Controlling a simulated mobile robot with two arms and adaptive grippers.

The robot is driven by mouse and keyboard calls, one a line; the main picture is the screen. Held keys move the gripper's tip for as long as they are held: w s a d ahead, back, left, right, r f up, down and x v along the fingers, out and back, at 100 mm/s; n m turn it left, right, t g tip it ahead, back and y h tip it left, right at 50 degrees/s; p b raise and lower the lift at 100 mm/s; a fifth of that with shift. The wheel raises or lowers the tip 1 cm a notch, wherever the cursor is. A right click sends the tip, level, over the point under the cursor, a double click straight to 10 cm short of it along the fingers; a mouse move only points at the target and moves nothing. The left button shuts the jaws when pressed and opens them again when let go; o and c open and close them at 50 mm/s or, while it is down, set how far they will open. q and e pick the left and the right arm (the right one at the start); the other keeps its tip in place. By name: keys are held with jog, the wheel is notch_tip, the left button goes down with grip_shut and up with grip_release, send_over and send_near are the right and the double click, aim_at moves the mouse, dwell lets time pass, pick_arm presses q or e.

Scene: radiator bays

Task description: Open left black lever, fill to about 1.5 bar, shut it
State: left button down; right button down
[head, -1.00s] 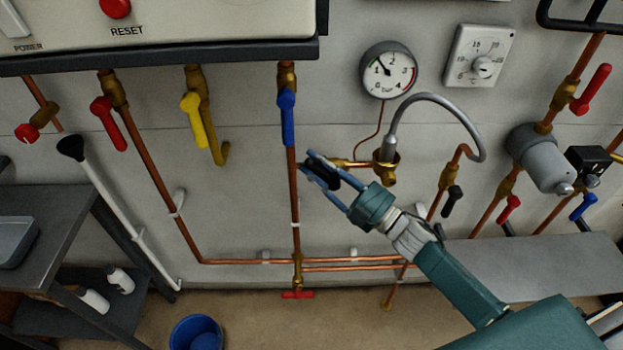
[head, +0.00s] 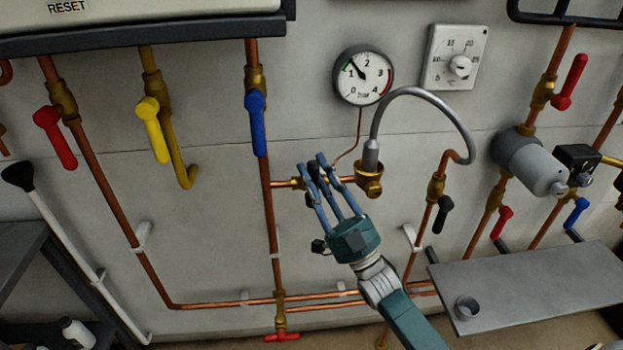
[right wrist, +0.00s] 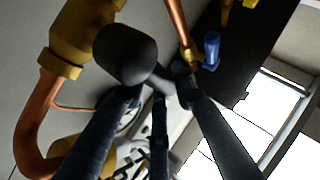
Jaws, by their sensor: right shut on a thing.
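The left black lever (head: 313,177) sits on the short horizontal copper pipe between the blue-lever pipe and the brass fitting with the grey hose. My right gripper (head: 314,167) has its blue fingers closed around it, partly hiding it. In the right wrist view the rounded black handle (right wrist: 125,55) shows between the dark fingers. The lever's exact angle is hard to tell. The pressure gauge (head: 363,78) is above right; its needle points up-left, between 1 and 2. The grey filling hose (head: 437,98) arches from the brass fitting to the right pipe, above the right black lever (head: 443,214), which hangs tilted downward. My left gripper is out of view.
A blue lever (head: 256,120) is close above left; yellow (head: 152,130) and red (head: 55,138) levers are farther left. A grey shelf (head: 540,285) with a small cup juts out at lower right. A grey cylinder (head: 530,163) is at right. A dial (head: 458,65) is beside the gauge.

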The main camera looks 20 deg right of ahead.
jog(key=shift+d+m, duration=0.1)
jog(key=shift+m, duration=0.3)
jog(key=c, duration=1.4)
grip_release()
jog(key=shift+o, duration=0.2)
jog(key=v, duration=1.2)
